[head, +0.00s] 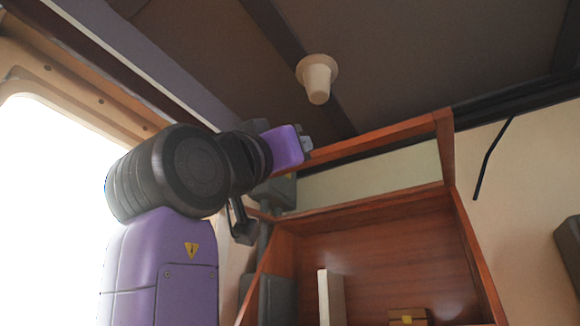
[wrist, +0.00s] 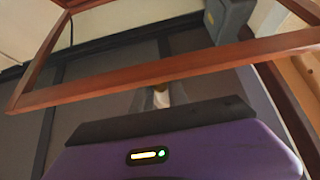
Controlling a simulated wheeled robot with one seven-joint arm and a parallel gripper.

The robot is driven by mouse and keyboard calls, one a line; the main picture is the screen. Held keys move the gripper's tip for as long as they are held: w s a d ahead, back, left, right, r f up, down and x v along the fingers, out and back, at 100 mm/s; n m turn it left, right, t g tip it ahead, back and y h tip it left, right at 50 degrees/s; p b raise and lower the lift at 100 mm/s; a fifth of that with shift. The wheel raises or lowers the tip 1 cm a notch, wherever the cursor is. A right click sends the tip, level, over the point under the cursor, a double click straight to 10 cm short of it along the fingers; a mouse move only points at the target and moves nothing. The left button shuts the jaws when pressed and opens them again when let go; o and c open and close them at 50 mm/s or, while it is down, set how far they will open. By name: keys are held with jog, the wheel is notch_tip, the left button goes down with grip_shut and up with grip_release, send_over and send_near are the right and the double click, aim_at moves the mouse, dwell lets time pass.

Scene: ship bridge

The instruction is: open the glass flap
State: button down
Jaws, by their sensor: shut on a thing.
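The glass flap (head: 385,137) is a reddish wooden frame around a clear pane. It stands raised above the wooden cabinet (head: 385,245), tilted up from the cabinet's top edge, and the cabinet's front is open. In the wrist view the flap's frame (wrist: 85,92) crosses the picture just beyond my gripper. My gripper (head: 308,147) is at the left part of the flap's outer bar in the head view, shut on it. The fingertips are small and partly hidden there, and the grip itself is hard to make out in the wrist view.
Inside the cabinet are a pale upright item (head: 331,297) and a brown box (head: 408,316) with a yellow mark. A cream cone-shaped fitting (head: 318,80) hangs from the ceiling near the flap. A bright window (head: 50,200) is at left. Grey boxes (head: 268,298) stand left of the cabinet.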

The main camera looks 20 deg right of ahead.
jog(key=c, duration=1.3)
grip_release()
jog(key=shift+w, duration=0.1)
jog(key=shift+f, duration=0.1)
jog(key=b+v, duration=0.3)
jog(key=v, duration=0.4)
jog(key=shift+s+a+f, duration=0.15)
jog(key=shift+s+a, duration=0.1)
